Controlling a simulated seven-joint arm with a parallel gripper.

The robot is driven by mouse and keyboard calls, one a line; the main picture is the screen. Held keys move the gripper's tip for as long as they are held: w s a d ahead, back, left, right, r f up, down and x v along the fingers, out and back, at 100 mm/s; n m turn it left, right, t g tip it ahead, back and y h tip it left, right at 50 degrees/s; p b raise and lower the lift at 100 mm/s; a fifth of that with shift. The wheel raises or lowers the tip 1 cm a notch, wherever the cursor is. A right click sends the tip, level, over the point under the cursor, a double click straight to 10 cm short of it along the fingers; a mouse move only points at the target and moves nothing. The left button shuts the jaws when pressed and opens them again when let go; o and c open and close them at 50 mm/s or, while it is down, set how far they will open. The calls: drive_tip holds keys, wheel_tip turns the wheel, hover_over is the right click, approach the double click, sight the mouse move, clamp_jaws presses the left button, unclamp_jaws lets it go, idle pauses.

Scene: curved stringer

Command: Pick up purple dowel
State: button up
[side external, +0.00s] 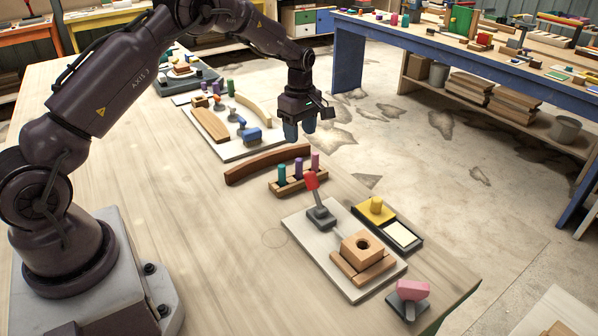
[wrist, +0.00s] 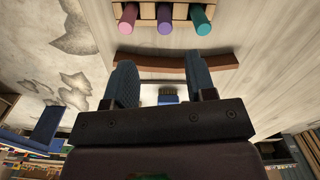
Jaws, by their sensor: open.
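The purple dowel (side external: 298,167) stands upright in a small wooden rack (side external: 284,190), between a teal dowel (side external: 282,174) and a pink-violet dowel (side external: 315,161). In the wrist view the purple dowel (wrist: 165,20) is the middle of three at the top edge, with the pink one (wrist: 128,18) to its left and the teal one (wrist: 202,20) to its right. My gripper (side external: 300,130) is open and empty, above and behind the rack in the side view. Its blue fingers (wrist: 163,78) point toward the dark curved stringer and the dowels in the wrist view, apart from both.
A dark brown curved stringer (side external: 262,165) lies beside the rack. A pale board (side external: 224,154) with curved wood and small parts is behind. A board with a red-topped lever (side external: 312,182) and a holed wooden block (side external: 362,247) is in front. The table's left middle is clear.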

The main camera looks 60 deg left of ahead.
sight(299, 160)
wheel_tip(299, 160, down, 6)
drive_tip(key=shift+r, duration=0.1)
drive_tip(key=f, duration=0.5)
drive_tip(key=shift+s+d+f, duration=0.15)
drive_tip(key=shift+s+d, duration=0.1)
drive_tip(key=shift+s, duration=0.05)
clamp_jaws()
